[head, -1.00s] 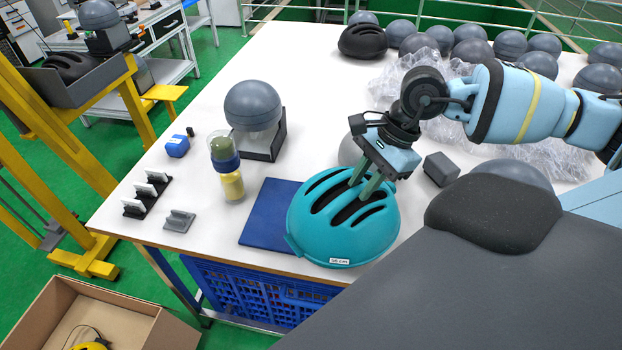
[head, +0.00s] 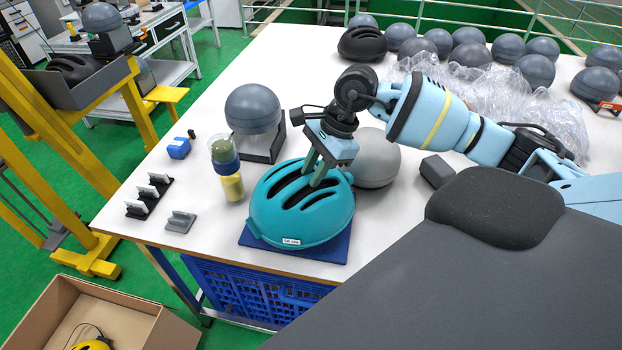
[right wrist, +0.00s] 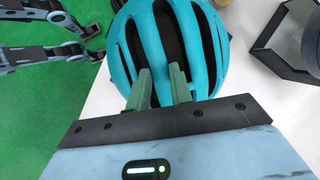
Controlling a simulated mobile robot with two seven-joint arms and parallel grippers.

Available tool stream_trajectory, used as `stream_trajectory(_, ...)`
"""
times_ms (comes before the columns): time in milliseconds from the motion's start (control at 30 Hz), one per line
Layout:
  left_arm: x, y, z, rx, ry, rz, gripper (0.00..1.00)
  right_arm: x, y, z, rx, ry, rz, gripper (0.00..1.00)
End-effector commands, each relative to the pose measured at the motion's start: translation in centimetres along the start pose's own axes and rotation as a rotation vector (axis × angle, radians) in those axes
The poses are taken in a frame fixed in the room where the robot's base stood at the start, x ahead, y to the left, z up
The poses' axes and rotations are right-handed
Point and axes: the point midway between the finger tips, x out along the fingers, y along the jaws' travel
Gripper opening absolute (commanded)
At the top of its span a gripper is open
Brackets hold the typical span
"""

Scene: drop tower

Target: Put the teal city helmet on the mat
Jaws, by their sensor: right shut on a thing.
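The teal city helmet (head: 300,222) has long dark vents and a small white label on its near rim. It is over the blue mat (head: 333,248), covering most of it; the mat shows along the helmet's near and right sides. I cannot tell whether the helmet touches the mat. My right gripper (head: 317,172) comes from above and is shut on the helmet, its green fingers in the vents. The right wrist view shows the helmet (right wrist: 203,50) with the fingers (right wrist: 158,88) in it.
A grey block (head: 437,170) lies farther right. Small holders (head: 150,194) sit at the left table edge.

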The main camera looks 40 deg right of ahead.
Motion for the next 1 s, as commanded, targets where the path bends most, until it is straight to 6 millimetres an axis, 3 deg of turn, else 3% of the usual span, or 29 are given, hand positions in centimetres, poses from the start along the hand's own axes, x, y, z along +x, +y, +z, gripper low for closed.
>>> stream_trajectory(167, -0.1, 0.0, -0.2, 0.001, 0.003, -0.001, 0.36, 0.2, -0.8, 0.6, -0.002, -0.004, -0.003, 0.0)
stream_trajectory(500, -0.4, -0.1, -1.1, 0.004, 0.02, -0.003, 0.36, 3.2, -0.3, -0.8, -0.002, -0.002, -0.001, 0.0)
stream_trajectory(733, -0.4, -0.1, -1.1, 0.004, 0.019, -0.002, 0.36, 3.5, -0.3, -0.9, -0.002, -0.001, -0.002, 0.0)
stream_trajectory(767, -0.4, -0.1, -1.1, 0.004, 0.019, -0.002, 0.36, 3.5, -0.3, -0.9, -0.001, 0.0, 0.0, 0.25)
stream_trajectory(900, -0.4, -0.1, -1.0, 0.004, 0.018, -0.002, 0.36, 3.5, -0.3, -0.9, -0.001, 0.0, 0.0, 0.43)
stream_trajectory(1000, -0.4, -0.1, -1.0, 0.004, 0.018, -0.002, 0.36, 3.5, -0.3, -0.9, -0.001, 0.0, 0.0, 0.43)
